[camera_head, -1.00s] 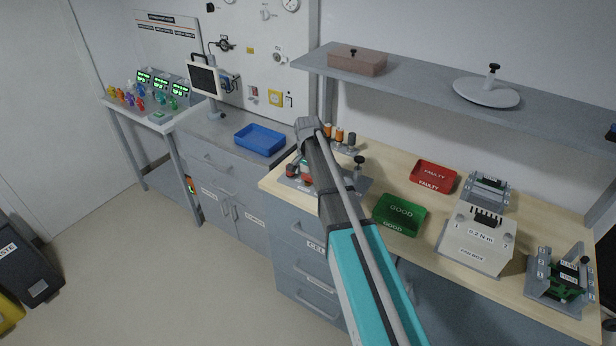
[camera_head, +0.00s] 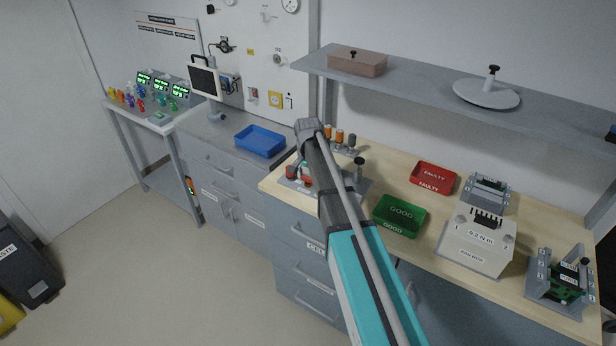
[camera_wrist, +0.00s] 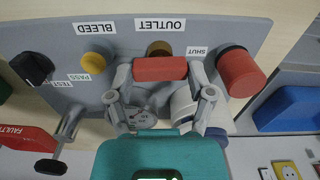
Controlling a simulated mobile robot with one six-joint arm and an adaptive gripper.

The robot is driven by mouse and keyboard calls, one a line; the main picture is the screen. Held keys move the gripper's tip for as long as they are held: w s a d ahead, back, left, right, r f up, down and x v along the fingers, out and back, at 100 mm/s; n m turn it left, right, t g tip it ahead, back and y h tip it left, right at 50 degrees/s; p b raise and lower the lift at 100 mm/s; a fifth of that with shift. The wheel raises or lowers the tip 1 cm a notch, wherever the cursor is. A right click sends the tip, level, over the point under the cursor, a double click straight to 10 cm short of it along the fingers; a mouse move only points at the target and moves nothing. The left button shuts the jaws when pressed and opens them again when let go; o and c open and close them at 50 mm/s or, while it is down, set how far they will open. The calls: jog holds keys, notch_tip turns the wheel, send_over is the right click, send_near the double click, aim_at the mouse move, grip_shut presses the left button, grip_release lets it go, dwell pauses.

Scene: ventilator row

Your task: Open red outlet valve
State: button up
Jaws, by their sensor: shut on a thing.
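In the wrist view a red bar handle (camera_wrist: 160,69) sits in front of a brass-coloured round fitting below the OUTLET label (camera_wrist: 160,25) on a grey panel (camera_wrist: 230,28). My gripper (camera_wrist: 160,77) has one finger at each end of the bar and is shut on it. A larger red cylindrical knob (camera_wrist: 240,73) is to the right, near the SHUT label (camera_wrist: 197,51). In the head view the panel (camera_head: 357,186) lies on the wooden bench, partly hidden behind my arm.
A yellow knob (camera_wrist: 94,62) and a black knob (camera_wrist: 34,68) are left of the handle. A black-tipped metal lever (camera_wrist: 65,140) stands lower left. The green GOOD tray (camera_head: 400,214) and red FAULTY tray (camera_head: 433,178) are right of the panel. A blue tray (camera_head: 260,140) sits left.

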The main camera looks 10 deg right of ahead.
jog(key=n, duration=0.8)
jog(key=shift+n, duration=0.3)
jog(key=n, duration=0.4)
jog(key=shift+n, duration=0.3)
jog(key=n, duration=0.4)
jog(key=o, duration=1.1)
